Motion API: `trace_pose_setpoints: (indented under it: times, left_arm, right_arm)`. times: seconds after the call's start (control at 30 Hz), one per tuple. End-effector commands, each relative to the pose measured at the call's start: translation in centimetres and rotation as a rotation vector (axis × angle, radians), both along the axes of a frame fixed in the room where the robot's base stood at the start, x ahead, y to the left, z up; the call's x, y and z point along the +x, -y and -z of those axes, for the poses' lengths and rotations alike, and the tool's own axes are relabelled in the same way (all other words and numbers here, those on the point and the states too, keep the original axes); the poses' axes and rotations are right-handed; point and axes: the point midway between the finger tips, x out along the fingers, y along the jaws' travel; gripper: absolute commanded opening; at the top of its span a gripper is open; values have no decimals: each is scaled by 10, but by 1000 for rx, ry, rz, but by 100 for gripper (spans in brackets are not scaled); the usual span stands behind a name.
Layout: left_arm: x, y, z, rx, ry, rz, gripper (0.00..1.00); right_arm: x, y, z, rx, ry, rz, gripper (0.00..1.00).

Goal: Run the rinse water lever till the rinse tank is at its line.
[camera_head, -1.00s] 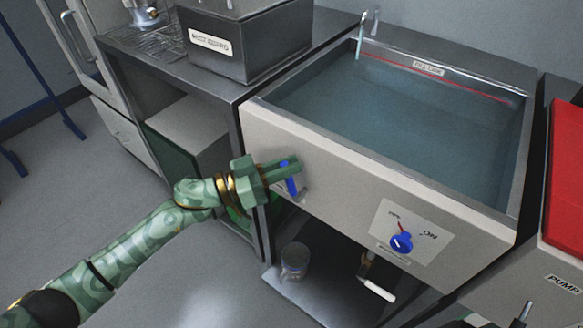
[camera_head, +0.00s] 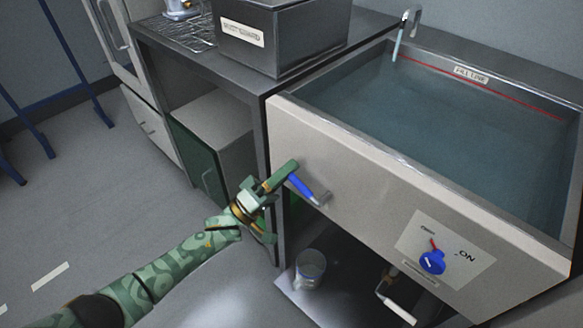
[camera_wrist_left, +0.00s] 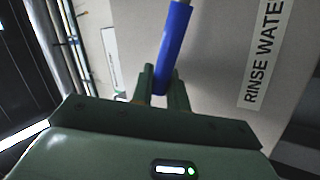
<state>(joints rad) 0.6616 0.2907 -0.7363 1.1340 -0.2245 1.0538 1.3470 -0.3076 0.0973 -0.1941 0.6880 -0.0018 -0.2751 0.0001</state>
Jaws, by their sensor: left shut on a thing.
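The rinse tank (camera_head: 283,105) is a wide grey sink with water (camera_head: 440,120) in it. A red line with a "FILL LINE" label (camera_head: 471,75) runs along its back wall. The water surface looks a little below the line. A thin stream (camera_head: 396,48) hangs from the tap (camera_head: 410,20). The blue rinse water lever (camera_head: 304,188) is on the tank's front panel, slanting up to the left. My left gripper (camera_head: 284,175) is shut on its outer end. In the left wrist view the blue lever (camera_wrist_left: 174,45) passes between the fingers (camera_wrist_left: 162,82). My right gripper is out of view.
A blue knob (camera_head: 432,262) with a red pointer and "ON" marking sits right of the lever. A labelled grey box (camera_head: 290,45) stands on the counter at left. A clear jar (camera_head: 310,268) stands on the shelf below.

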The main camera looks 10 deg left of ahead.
Motion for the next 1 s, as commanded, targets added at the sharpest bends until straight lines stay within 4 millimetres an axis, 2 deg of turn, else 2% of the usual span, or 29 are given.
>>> trace_pose_setpoints:
  times: [0.03, 0.1, 0.4, 1.0]
  left_arm:
    - [1, -1, 9, -28, -28, -1, 0]
    - [1, -2, 14, -73, -61, -1, 0]
    - [3, -5, 29, -219, -165, -1, 0]
    - [3, -5, 36, -286, -216, -1, 0]
  right_arm:
    - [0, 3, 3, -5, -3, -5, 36]
    - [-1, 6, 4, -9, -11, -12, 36]
    - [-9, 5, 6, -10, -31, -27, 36]
    - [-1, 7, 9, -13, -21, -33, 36]
